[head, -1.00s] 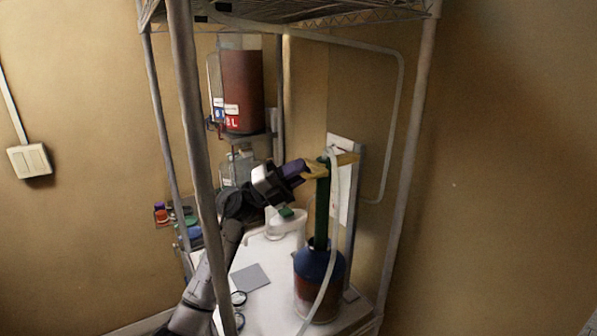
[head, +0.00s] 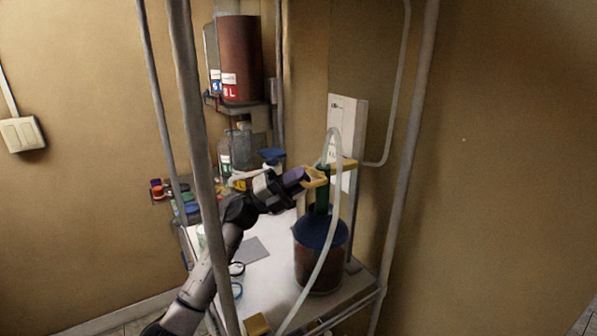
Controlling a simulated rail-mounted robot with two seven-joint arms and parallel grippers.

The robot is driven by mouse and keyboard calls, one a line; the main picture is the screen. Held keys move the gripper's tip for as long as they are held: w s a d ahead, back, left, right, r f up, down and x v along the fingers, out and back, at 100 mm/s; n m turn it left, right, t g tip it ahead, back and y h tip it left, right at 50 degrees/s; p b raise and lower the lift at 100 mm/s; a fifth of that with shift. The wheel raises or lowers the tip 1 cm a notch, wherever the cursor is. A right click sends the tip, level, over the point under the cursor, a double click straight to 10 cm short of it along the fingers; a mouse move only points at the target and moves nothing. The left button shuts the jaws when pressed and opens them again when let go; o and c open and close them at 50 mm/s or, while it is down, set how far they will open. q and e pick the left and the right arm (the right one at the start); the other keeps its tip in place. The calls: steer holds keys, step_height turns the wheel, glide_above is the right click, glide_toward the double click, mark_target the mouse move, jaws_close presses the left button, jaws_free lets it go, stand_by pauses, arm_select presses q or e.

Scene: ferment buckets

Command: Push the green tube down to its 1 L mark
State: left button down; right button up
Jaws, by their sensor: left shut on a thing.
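The green tube (head: 322,197) stands upright in the blue-topped bucket (head: 321,262) of dark red-brown liquid. Only a short length shows above the blue lid (head: 320,232). My left gripper (head: 318,176) is shut on the tube near its upper end, its yellow finger in front; another yellow piece shows just behind and right of the tube. A clear hose (head: 331,245) arches from the tube's top and hangs down in front of the bucket. The tube's 1 L mark is too small to make out. My right gripper is not in view.
A white panel (head: 347,115) stands close behind the tube. Rack posts (head: 198,150) rise at left and right. A grey square (head: 255,250) lies on the white table. A yellow block (head: 257,325) shows at the front edge.

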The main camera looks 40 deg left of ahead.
arm_select(q)
steer(key=shift+f, duration=0.8)
steer(key=shift+r, duration=0.1)
steer(key=c, duration=1.4)
jaws_free()
steer(key=shift+b+v, duration=2.45)
steer(key=shift+v, duration=4.5)
